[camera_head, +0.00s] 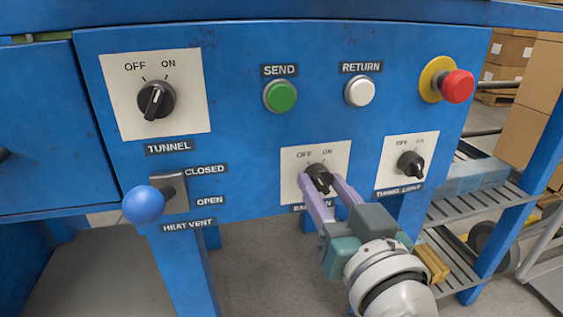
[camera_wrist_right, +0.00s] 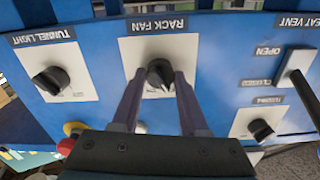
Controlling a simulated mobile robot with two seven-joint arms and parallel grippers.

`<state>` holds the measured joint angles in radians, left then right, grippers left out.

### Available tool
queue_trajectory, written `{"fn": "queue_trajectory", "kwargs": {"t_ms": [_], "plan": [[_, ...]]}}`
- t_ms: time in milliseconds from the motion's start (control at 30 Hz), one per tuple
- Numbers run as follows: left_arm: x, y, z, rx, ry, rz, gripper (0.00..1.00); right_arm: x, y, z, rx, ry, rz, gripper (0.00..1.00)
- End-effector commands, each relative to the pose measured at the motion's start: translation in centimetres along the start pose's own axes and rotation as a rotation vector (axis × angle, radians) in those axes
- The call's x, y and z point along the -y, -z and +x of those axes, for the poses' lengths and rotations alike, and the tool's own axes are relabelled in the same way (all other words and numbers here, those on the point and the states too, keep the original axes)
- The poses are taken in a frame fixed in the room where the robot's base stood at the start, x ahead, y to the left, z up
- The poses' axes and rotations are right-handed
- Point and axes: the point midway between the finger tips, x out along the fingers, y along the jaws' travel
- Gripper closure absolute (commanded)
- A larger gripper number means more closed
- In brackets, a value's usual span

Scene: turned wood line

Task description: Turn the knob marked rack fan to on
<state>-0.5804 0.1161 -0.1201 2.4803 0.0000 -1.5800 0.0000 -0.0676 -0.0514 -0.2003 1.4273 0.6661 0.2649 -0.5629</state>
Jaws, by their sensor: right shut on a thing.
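The rack fan knob (camera_head: 319,174) is a black knob on a white plate (camera_head: 290,160) marked OFF and ON. It also shows in the wrist view (camera_wrist_right: 160,73), where the RACK FAN label (camera_wrist_right: 158,24) is upside down; in the head view my gripper partly covers this label. My right gripper (camera_head: 320,180) comes from below, its two purple fingers on either side of the knob, shut on it. I cannot tell clearly whether the knob points to OFF or ON. My left gripper is not in view.
The blue panel also carries the tunnel knob (camera_head: 156,99), the tunnel light knob (camera_head: 411,164), a green send button (camera_head: 281,96), a white return button (camera_head: 359,91), a red stop button (camera_head: 457,86) and the blue-balled heat vent lever (camera_head: 144,204). Boxes (camera_head: 535,75) stand behind at right.

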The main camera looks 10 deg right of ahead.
Motion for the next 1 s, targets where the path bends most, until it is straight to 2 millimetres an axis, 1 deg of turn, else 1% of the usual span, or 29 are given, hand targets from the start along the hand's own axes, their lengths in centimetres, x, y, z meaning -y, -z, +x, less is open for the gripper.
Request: {"fn": "queue_trajectory", "kwargs": {"t_ms": [33, 200, 467, 667, 867, 1000], "plan": [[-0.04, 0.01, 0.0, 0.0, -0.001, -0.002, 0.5, 0.0, -0.01, -0.01, 0.0, 0.0, 0.0, 0.81], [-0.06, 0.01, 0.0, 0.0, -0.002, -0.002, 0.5, 0.0, -0.01, -0.01, 0.0, 0.0, 0.0, 1.0], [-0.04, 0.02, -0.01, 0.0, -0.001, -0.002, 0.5, 0.0, -0.01, -0.01, 0.0, 0.0, 0.005, 1.0], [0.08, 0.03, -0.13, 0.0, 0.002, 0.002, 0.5, 0.02, 0.01, -0.01, 0.001, 0.001, 0.057, 1.0], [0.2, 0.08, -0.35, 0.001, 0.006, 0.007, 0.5, 0.02, 0.05, 0.0, 0.001, 0.001, 0.182, 1.0], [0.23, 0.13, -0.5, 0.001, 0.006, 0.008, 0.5, -0.02, 0.07, 0.0, 0.0, 0.001, 0.305, 1.0]]}}
